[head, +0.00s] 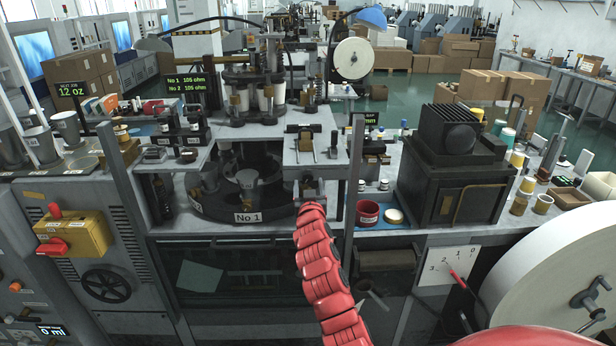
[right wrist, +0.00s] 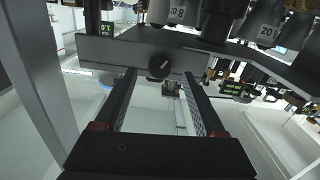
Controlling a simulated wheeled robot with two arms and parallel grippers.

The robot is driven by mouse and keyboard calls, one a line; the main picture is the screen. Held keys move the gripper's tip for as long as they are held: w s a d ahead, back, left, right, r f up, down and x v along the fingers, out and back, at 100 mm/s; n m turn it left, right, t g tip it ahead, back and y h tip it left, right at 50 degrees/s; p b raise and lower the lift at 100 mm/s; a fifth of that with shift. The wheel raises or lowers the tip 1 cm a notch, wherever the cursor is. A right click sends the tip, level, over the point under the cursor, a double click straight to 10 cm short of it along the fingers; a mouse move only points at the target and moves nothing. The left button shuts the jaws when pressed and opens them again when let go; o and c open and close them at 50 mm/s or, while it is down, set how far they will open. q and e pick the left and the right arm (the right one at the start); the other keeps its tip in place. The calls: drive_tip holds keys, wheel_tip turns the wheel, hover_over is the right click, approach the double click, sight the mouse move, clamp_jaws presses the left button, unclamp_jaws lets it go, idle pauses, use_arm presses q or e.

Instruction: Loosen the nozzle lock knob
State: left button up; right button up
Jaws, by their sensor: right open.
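In the right wrist view a round black knob (right wrist: 159,66) with a pale pointer mark sits on the face of a grey bar (right wrist: 110,50). I take it for the nozzle lock knob. My right gripper (right wrist: 160,78) is open, its two dark fingers reaching toward the bar on either side of the knob. Whether they touch anything I cannot tell. In the head view my red right arm rises from the bottom to the machine's front, with the right gripper (head: 309,188) small at its end. I cannot make out the knob there. My left gripper is not in view.
A round black turntable marked No 1 (head: 249,217) lies left of the gripper, under the upper deck. A post (head: 353,175) stands just right of it. A red tub (head: 367,213) and a black boxy machine (head: 455,165) are farther right. Labelled cylinders (right wrist: 265,25) hang above the bar.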

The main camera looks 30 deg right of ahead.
sight(308, 177)
drive_tip(key=shift+w+d+r, duration=0.15)
drive_tip(key=shift+w+d, duration=0.15)
drive_tip(key=shift+w, duration=0.2)
drive_tip(key=shift+p+x, duration=0.3)
drive_tip(key=shift+x, duration=0.55)
clamp_jaws()
